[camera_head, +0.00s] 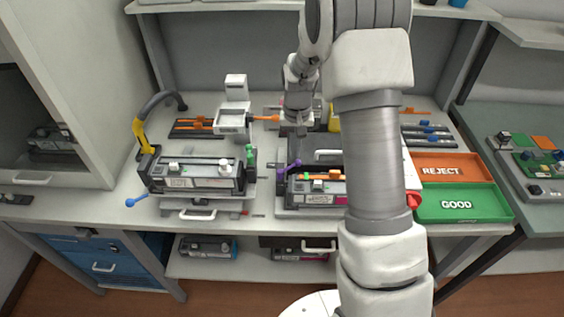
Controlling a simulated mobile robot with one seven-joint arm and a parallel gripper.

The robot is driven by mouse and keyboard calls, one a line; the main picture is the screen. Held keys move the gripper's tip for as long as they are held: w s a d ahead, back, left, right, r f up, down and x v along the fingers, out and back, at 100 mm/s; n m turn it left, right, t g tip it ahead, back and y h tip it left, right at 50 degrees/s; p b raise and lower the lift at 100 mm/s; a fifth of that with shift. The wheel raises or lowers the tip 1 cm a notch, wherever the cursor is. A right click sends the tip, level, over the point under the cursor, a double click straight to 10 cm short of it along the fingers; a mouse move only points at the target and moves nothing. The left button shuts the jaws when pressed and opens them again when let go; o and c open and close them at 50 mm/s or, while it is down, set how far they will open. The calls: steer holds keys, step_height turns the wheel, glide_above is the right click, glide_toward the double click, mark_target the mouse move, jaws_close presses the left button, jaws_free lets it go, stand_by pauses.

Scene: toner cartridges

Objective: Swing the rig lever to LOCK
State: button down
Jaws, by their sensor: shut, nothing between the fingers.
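My gripper (293,130) points down at the back middle of the bench, between the two rigs and a little behind them. It is shut and empty. Its fingertips are small and hard to make out. An orange handle (264,118) sticks out from a white fixture (231,120) toward my gripper; I cannot tell whether they touch. The left rig (195,176) has a green lever (250,155) and a blue-knobbed lever (137,200). The right rig (310,190) has a purple lever (289,168); my arm covers its right side. No LOCK mark is readable.
A yellow and black curved handle (148,128) stands left of the left rig. Right of my arm are an orange REJECT tray (441,180), a green GOOD tray (485,206) and a red knob (413,201). Dark cartridges (427,136) lie behind the trays. The front left of the bench is mostly clear.

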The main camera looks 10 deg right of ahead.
steer(key=shift+s, duration=0.1)
steer(key=shift+s+d, duration=0.3)
steer(key=shift+s, duration=0.05)
steer(key=shift+s+d, duration=0.1)
steer(key=shift+s, duration=0.05)
stand_by(0.3)
steer(key=shift+s+d, duration=0.15)
steer(key=shift+s, duration=0.2)
steer(key=shift+s+b, duration=0.1)
steer(key=shift+b, duration=0.2)
steer(key=shift+s+d, duration=0.15)
steer(key=shift+s, duration=0.35)
